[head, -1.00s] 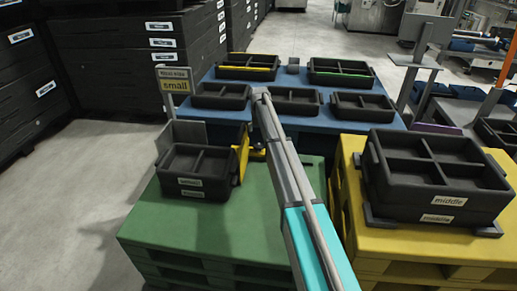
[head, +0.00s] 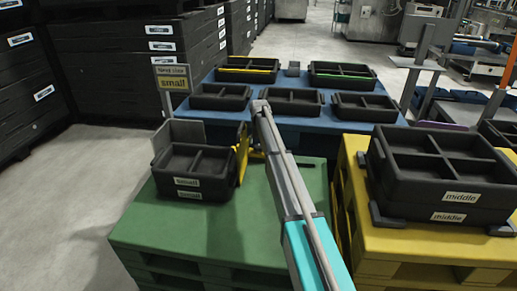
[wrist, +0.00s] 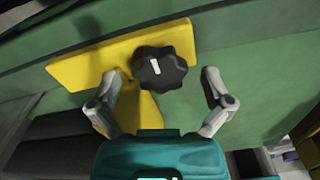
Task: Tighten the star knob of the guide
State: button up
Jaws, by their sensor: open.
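The black star knob (wrist: 160,68) with a white mark on its face shows in the wrist view. It sits on the yellow guide (wrist: 85,60), a plate against a green surface. My gripper (wrist: 161,79) is open, with one finger on each side of the knob and a visible gap on both sides. The fingertips appear about level with the knob's near edge; I cannot tell their depth. In the head view the yellow guide (head: 243,152) stands beside the small black crates, and my arm hides the knob and most of the gripper.
Stacked crates marked small (head: 188,186) stand left of the guide on the green pallet (head: 235,235). Crates marked middle (head: 445,200) stand on the yellow pallet (head: 405,240) at right. A blue pallet (head: 310,123) with several trays lies behind.

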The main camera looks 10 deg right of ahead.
jog(key=shift+f, duration=0.15)
jog(key=c, duration=1)
jog(key=shift+c, duration=0.2)
